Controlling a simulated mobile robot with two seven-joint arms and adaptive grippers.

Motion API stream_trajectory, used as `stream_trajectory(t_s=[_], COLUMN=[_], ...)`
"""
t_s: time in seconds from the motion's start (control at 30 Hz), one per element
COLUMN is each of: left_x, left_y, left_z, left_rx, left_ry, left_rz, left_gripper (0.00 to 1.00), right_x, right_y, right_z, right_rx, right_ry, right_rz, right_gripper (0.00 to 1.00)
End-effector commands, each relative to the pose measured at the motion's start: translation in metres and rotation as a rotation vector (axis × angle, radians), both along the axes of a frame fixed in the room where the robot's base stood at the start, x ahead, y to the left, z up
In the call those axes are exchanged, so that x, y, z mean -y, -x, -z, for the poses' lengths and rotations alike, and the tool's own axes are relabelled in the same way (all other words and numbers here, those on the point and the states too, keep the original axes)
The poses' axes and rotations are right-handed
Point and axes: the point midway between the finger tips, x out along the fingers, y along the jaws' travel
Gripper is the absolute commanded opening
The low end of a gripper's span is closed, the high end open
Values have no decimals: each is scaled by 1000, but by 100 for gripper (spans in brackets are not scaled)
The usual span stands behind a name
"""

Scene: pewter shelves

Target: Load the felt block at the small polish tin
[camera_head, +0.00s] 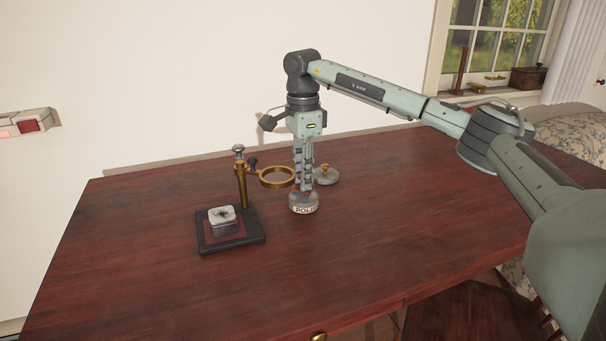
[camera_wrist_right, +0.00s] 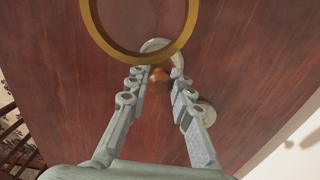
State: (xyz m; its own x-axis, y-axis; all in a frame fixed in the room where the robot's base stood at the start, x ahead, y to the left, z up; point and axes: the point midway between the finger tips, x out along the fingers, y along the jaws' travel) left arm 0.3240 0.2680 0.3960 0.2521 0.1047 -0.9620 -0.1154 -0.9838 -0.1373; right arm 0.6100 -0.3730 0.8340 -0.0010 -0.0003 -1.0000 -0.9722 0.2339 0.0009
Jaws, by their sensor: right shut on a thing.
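My right gripper (camera_head: 301,188) points straight down above the small polish tin (camera_head: 304,208), a round pale tin with dark lettering. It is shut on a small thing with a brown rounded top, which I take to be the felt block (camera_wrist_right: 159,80). The fingers hide most of the block. Its lower part is at the tin's open top; I cannot tell whether it touches the polish. In the wrist view the tin's pale rim (camera_wrist_right: 157,46) shows just beyond the fingertips. My left gripper is in neither view.
A stand with a dark base (camera_head: 243,242) carries a brass ring (camera_head: 264,183) close left of my gripper. A pale, dark-smudged block (camera_head: 222,216) sits on the base. A grey lid with a brass knob (camera_head: 326,177) lies behind the tin. The table's front and right are clear.

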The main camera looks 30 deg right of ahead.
Motion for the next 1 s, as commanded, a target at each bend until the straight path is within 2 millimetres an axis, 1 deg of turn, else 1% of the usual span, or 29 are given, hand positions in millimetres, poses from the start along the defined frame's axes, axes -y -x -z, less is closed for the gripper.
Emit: stream_trajectory(t_s=[0.77, 1.0], left_x=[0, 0], left_y=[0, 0], left_z=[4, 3], left_rx=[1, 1], left_ry=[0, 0], left_rz=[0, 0], left_gripper=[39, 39], right_x=[0, 0], right_y=[0, 0], right_z=[10, 10], right_rx=[0, 0], right_ry=[0, 0], right_rz=[0, 0], right_gripper=[0, 0])
